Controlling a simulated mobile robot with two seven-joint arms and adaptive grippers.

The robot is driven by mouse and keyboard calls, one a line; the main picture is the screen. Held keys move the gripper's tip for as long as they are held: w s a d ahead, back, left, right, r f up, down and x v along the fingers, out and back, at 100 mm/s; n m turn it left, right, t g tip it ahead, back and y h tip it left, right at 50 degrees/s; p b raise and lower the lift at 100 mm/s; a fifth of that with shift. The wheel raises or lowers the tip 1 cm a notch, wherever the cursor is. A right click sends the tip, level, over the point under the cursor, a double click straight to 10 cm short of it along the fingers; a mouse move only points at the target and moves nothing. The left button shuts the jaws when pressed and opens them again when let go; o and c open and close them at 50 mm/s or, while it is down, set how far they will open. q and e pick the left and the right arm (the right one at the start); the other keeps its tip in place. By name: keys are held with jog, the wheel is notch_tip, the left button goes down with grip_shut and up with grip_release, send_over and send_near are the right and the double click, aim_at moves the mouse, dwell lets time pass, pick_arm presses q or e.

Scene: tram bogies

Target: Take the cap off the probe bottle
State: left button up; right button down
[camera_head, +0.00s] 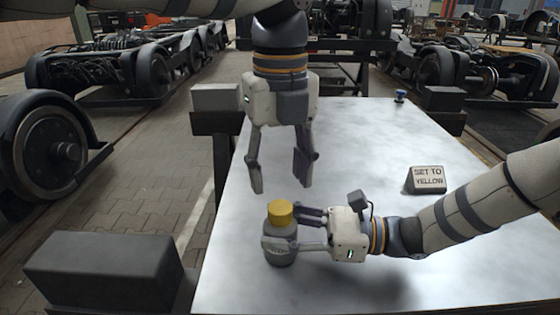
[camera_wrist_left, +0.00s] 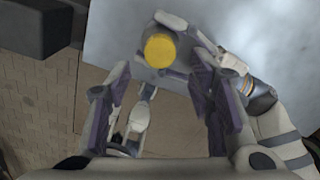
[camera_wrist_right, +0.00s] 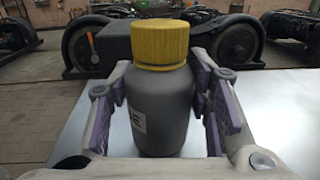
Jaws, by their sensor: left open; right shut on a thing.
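The probe bottle (camera_head: 280,250) is a grey bottle with a yellow cap (camera_head: 280,213), upright near the front left of the table. In the right wrist view the bottle (camera_wrist_right: 160,105) stands between the fingers, with the cap (camera_wrist_right: 160,44) on its top and part of a white label showing. My right gripper (camera_head: 282,228) is shut on the bottle's body from the right. My left gripper (camera_head: 281,178) points down, open and empty, above and slightly behind the cap, apart from it. In the left wrist view the cap (camera_wrist_left: 160,50) shows beyond the fingertips.
A sign reading "SET TO YELLOW" (camera_head: 426,180) stands on the table (camera_head: 360,140) at the right. A small blue item (camera_head: 400,96) is at the far edge. Dark blocks (camera_head: 105,270) flank the table. Bogies with wheels (camera_head: 50,145) stand around. The table's middle is clear.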

aim_at(279, 206)
pick_arm(q)
notch_tip(279, 206, down, 6)
jog(key=shift+f, duration=0.1)
grip_shut()
jog(key=n, duration=0.8)
jog(key=shift+n, duration=0.4)
jog(key=n, duration=2)
jog(key=shift+n, duration=0.4)
jog(key=n, duration=0.6)
jog(key=shift+r, duration=0.3)
